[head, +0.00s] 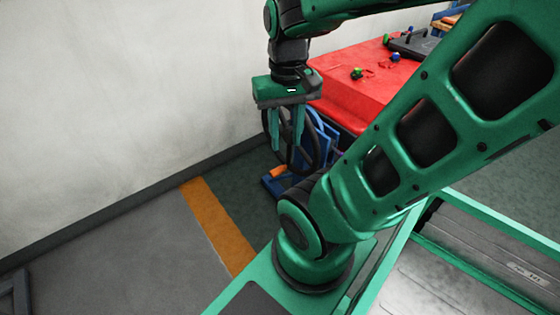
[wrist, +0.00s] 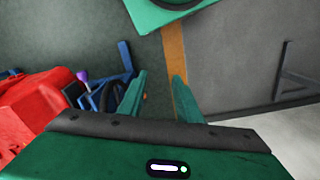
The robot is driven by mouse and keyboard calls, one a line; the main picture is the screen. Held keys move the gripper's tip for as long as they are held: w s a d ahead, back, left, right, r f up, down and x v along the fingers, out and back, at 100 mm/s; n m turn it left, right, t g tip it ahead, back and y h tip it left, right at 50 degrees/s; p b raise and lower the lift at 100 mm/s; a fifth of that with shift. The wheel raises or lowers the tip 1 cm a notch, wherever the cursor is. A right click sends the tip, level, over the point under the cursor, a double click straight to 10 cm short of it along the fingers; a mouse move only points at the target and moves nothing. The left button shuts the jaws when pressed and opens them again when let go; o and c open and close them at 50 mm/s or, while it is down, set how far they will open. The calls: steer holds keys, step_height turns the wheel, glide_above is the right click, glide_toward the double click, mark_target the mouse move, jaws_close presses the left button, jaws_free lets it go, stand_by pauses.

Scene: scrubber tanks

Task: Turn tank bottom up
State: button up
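A large red body (head: 345,95) with a flat top stands behind my gripper in the head view; it may be the tank, but I cannot tell for certain. Its lower part is hidden by my arm. It also shows at the left edge of the wrist view (wrist: 28,110). My gripper (head: 286,145) hangs pointing down, left of the red body, with its two green fingers apart. In the wrist view the fingers (wrist: 158,82) are apart with only floor visible between them. My gripper appears empty.
A black wheel (head: 312,142) and blue frame (head: 270,187) show behind and below my fingers. Small green and blue knobs (head: 357,73) sit on the red top. A pale wall (head: 110,100) rises at left. Grey floor with an orange stripe (head: 215,225) is clear.

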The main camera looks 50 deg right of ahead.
mark_target(278, 171)
steer(key=shift+w+a, duration=0.3)
steer(key=shift+o, duration=1.6)
steer(key=shift+s+r, duration=0.2)
steer(key=shift+s, duration=0.2)
steer(key=w+d+f+m+g+h, duration=0.3)
steer(key=w+d+f+m, duration=0.15)
steer(key=w+f, duration=0.45)
steer(key=w+d+f+m+g+h, duration=0.3)
steer(key=w+d+f+m, duration=0.15)
steer(key=w+f, duration=0.4)
steer(key=w+f+m+g+h, duration=0.1)
steer(key=w+f+m+h, duration=0.35)
steer(key=f, duration=0.85)
step_height(278, 171, down, 16)
steer(key=d+t+h, duration=0.3)
steer(key=h, duration=0.4)
steer(key=x, duration=1)
steer(key=shift+w+d+r, duration=0.15)
steer(key=shift+w+r, duration=0.15)
